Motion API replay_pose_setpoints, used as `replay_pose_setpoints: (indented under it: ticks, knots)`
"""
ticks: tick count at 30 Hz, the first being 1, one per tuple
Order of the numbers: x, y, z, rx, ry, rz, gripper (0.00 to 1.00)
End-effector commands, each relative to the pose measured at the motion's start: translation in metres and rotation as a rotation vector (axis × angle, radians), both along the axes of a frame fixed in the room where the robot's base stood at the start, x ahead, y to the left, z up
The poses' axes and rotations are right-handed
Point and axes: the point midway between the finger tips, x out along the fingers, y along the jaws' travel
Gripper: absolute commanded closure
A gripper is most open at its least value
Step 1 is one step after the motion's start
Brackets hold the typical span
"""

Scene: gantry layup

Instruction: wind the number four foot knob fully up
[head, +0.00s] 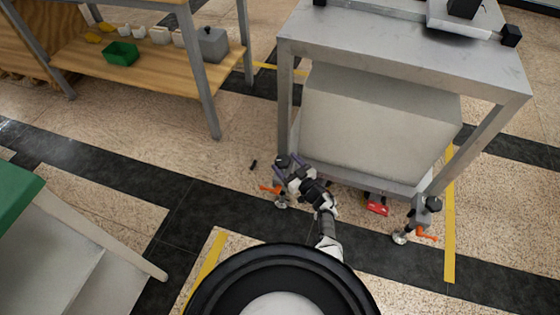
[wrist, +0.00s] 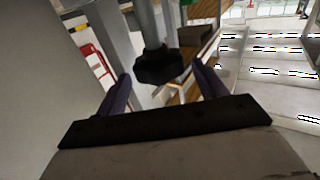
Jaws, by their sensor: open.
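A dark lobed knob (wrist: 158,66) on a grey stem shows in the wrist view, between and just beyond the two purple fingertips of my gripper (wrist: 163,84). The fingers are apart, with a gap on each side of the knob. In the head view my gripper (head: 287,170) is low at the front left leg of the grey metal bench, at a dark knob (head: 283,159) there. A second dark knob (head: 433,203) is at the front right leg. No number is readable on either knob, so I cannot tell which is number four.
The grey bench (head: 410,60) holds a large pale box (head: 380,120) beneath its top. Orange levers (head: 268,189) and round foot pads (head: 400,238) are near the front legs. A red item (head: 377,206) lies under the bench. A wooden-shelved rack (head: 150,65) stands left, with open floor between.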

Motion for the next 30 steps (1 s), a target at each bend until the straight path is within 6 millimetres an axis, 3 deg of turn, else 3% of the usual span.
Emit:
replay_pose_setpoints:
  ticks: [7,19,30]
  knots:
    - [0.025,0.02,-0.002,-0.001,-0.001,0.002,0.29]
    - [0.03,0.024,0.001,0.0,0.0,0.0,0.29]
    - [0.03,0.024,0.0,0.0,0.0,0.0,0.74]
